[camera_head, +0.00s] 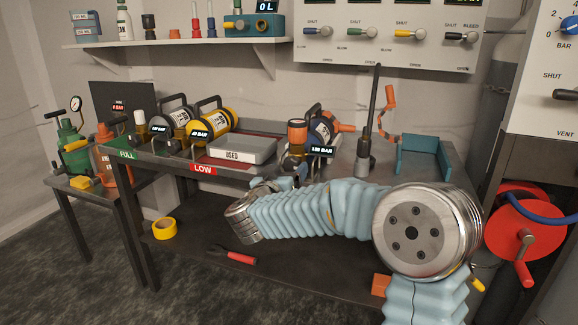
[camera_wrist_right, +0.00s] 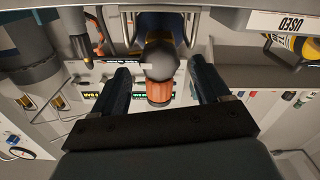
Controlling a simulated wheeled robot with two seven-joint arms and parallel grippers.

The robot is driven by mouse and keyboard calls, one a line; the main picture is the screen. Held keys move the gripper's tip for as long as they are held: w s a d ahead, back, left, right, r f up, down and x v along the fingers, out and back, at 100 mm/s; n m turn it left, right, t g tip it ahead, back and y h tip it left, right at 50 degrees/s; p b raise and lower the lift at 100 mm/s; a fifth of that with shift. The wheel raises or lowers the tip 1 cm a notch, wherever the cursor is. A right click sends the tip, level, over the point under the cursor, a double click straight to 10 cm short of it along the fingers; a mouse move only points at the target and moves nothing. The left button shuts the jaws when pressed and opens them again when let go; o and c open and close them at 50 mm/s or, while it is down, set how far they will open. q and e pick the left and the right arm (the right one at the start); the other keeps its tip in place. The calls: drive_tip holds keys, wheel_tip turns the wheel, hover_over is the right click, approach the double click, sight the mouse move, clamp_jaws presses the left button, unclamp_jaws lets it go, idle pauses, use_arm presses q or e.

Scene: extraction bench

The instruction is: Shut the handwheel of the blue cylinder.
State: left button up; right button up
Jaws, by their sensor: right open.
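The blue cylinder (camera_head: 321,128) lies on the bench right of centre, with a dark carry handle and a lit pressure display in front of it. Its orange handwheel (camera_head: 297,131) sits at its near left end. In the right wrist view the handwheel (camera_wrist_right: 159,92) shows beside a grey rounded valve body (camera_wrist_right: 160,61), with the blue cylinder (camera_wrist_right: 158,24) behind. My right gripper (camera_wrist_right: 160,66) is open, one finger on each side of the valve and handwheel; contact cannot be told. In the head view my own arm partly hides this gripper. My left gripper is out of view.
A grey tray marked USED (camera_head: 242,150) lies left of the blue cylinder. A dark upright rod (camera_head: 372,110) and a teal holder (camera_head: 425,155) are to the right. A valve panel (camera_head: 385,40) hangs above.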

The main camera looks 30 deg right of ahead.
sight(293, 165)
drive_tip(key=shift+x, duration=1.2)
drive_tip(key=c, duration=1.1)
drive_tip(key=shift+o, duration=0.2)
